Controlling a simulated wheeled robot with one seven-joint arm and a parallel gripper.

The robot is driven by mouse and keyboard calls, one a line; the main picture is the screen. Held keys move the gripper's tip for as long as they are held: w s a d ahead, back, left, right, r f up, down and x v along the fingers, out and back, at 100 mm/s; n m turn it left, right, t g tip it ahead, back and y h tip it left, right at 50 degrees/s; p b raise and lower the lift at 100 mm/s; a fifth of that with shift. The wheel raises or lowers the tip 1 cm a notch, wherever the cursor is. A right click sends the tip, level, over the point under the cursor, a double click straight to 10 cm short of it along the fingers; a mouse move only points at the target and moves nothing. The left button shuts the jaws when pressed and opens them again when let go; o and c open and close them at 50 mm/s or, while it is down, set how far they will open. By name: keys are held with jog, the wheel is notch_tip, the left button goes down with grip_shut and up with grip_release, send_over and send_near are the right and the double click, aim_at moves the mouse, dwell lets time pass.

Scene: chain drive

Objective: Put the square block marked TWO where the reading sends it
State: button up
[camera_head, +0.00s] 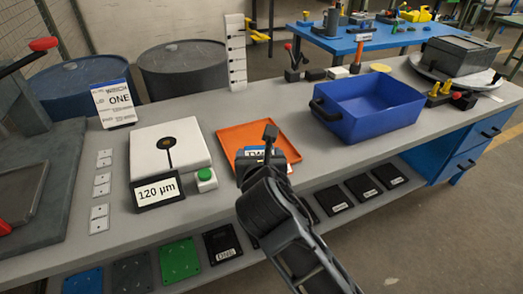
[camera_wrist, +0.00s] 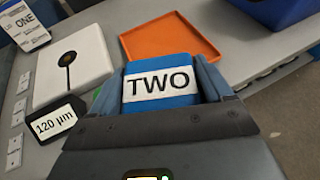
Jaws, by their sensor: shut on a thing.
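The square block marked TWO (camera_wrist: 160,84) is blue with a white label. My gripper (camera_wrist: 160,85) is shut on it, with a finger at each side, in the wrist view. In the head view my gripper (camera_head: 264,158) is in front of the orange tray (camera_head: 232,133), and the arm hides most of the block. The orange tray (camera_wrist: 185,32) looks empty in the wrist view. A white measuring plate (camera_head: 150,146) with a dark round spot stands left of the tray. Its display (camera_head: 157,191) reads 120 µm. A card (camera_head: 114,103) marked ONE stands behind it; its smaller text is not legible.
A green button (camera_head: 204,175) is beside the plate. A blue bin (camera_head: 368,105) stands right of the tray. White switch-like plates (camera_head: 101,187) lie at left. Coloured and black plates (camera_head: 180,261) lie on the lower shelf. A grey box (camera_head: 459,62) is at far right.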

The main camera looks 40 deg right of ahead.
jog(key=s+a+f+n+t+y, duration=0.1)
jog(key=a+f+n+y, duration=0.3)
jog(key=f, duration=0.5)
jog(key=s+a+f+n+t+y, duration=0.1)
jog(key=a+f+n+y, duration=0.2)
jog(key=a+f, duration=0.3)
notch_tip(320, 180, down, 4)
jog(key=shift+s+f+n+t+y, duration=0.2)
jog(key=shift+s+n+t+y, duration=0.15)
jog(key=shift+y, duration=0.25)
jog(key=shift+w+d, duration=0.1)
